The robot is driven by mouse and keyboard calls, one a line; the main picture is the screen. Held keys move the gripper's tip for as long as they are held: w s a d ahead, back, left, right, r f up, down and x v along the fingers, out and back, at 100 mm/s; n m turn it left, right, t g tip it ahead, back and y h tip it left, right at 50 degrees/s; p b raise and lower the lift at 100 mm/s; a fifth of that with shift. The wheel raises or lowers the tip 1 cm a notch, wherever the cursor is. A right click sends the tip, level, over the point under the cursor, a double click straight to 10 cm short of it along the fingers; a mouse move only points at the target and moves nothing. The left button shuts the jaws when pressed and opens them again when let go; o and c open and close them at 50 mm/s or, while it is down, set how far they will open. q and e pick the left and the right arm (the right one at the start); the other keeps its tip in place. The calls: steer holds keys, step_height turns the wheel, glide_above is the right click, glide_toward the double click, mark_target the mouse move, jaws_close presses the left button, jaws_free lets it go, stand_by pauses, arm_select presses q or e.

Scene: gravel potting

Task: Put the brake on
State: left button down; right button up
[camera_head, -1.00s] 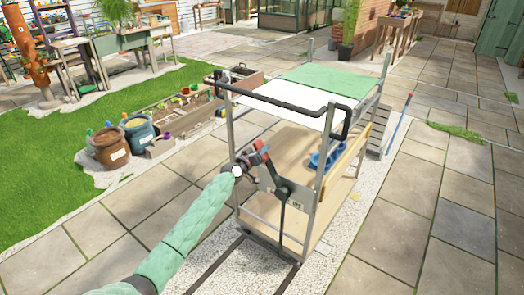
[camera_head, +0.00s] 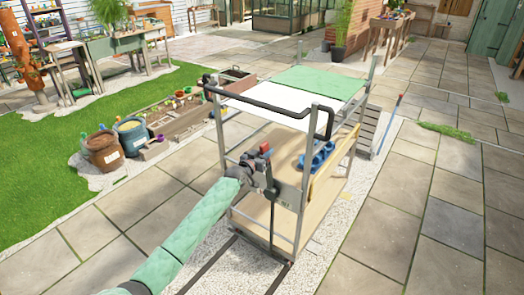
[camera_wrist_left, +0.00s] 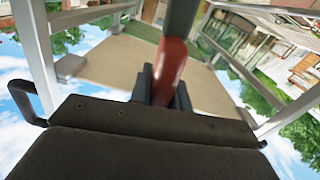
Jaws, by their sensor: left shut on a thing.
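The trolley (camera_head: 262,101) stands on dark rails, with a black push bar, a white and green top and wooden boards below. A dark brake lever (camera_head: 271,182) with a red grip (camera_head: 265,148) is mounted at its near end and stands close to upright. My left gripper (camera_head: 259,162) is at the lever's top, shut on the red grip. In the left wrist view the red grip (camera_wrist_left: 170,65) lies between the two dark fingers (camera_wrist_left: 162,92). The fingers partly hide the grip. My right gripper is not in view.
The trolley's posts and push bar (camera_head: 262,103) stand close around my left gripper. A blue item (camera_head: 318,155) lies on the trolley's shelf. Pots (camera_head: 104,150) and planter boxes (camera_head: 185,122) stand to the left. Paving to the right is mostly clear.

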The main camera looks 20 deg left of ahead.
arm_select(q)
steer(key=s+d+f+m+p, duration=0.1)
steer(key=s+d+m, duration=0.1)
steer(key=d+m, duration=0.2)
steer(key=s+d+f+m+p, duration=0.1)
steer(key=s+d+f+m, duration=0.1)
steer(key=d, duration=0.7)
steer(key=shift+s+d+m, duration=0.2)
steer(key=shift+s+m, duration=0.3)
steer(key=shift+m, duration=0.4)
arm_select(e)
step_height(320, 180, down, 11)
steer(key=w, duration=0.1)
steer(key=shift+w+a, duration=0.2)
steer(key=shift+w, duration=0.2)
arm_select(q)
steer(key=shift+f, duration=0.1)
steer(key=c, duration=1.3)
jaws_free()
steer(key=shift+d, duration=0.15)
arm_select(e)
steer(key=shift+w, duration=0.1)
arm_select(q)
steer(key=b+v, duration=0.1)
steer(key=v, duration=0.7)
steer(key=shift+b, duration=0.4)
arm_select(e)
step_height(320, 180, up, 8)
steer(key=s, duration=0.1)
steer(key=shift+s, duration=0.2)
